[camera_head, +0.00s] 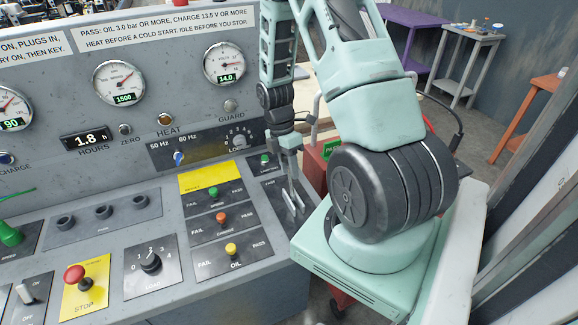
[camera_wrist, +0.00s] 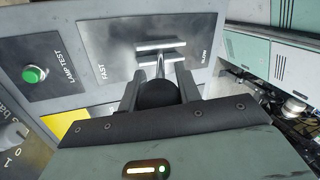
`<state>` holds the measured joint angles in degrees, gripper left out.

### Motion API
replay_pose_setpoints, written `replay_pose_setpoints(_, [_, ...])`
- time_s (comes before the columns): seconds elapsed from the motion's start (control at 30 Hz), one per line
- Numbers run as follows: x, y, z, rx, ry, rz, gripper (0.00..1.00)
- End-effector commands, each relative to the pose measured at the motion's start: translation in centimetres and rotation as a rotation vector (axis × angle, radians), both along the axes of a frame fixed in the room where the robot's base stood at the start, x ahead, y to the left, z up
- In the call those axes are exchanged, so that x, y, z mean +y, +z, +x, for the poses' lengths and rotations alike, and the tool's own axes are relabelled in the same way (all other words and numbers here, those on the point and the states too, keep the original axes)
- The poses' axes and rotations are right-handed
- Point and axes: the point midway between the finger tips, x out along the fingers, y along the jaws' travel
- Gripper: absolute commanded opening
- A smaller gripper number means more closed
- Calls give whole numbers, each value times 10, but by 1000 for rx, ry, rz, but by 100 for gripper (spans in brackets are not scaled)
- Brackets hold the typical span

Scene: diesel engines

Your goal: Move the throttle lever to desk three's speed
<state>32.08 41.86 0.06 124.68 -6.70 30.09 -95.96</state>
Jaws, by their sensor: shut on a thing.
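The throttle lever shows in the wrist view as a black round knob (camera_wrist: 158,93) on a short metal stem. My gripper (camera_wrist: 160,88) is shut on the knob, one finger on each side. The stem stands between two silver bars on the throttle plate (camera_wrist: 112,55), around the middle of their length. The plate is marked FAST on the left, with small writing at the right end. In the head view my gripper (camera_head: 289,150) is above the throttle plate (camera_head: 271,195), and the knob is hidden. The speed gauge (camera_head: 119,83) reads 1500.
A green lamp test button (camera_wrist: 35,74) is beside the plate. The PASS/FAIL switch panels (camera_head: 208,185) lie left of the throttle. Other gauges include one reading 14.0 (camera_head: 225,64). A 50 Hz/60 Hz selector (camera_head: 179,158) is on the upright panel. A purple table (camera_head: 415,17) stands behind.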

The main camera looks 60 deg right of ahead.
Motion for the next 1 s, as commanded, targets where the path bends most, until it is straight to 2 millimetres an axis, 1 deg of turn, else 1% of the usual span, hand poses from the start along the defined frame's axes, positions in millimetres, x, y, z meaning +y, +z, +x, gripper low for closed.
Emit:
replay_pose_setpoints(0.07, [0,1,1,-2,0,-2,0])
replay_pose_setpoints(0.1, [0,1,1,-2,0,-2,42])
replay_pose_setpoints(0.13, [0,1,1,-2,0,-2,50])
replay_pose_setpoints(0.17, [0,1,1,-2,0,-2,54])
replay_pose_setpoints(0.43, [0,1,1,-2,0,-1,54])
replay_pose_setpoints(0.57, [-1,7,3,-3,-1,-1,54])
replay_pose_setpoints(0.67, [-3,19,7,-5,-1,-3,54])
replay_pose_setpoints(0.77, [-5,38,13,-8,-1,-4,54])
replay_pose_setpoints(1.0, [-11,92,28,-8,-1,-4,54])
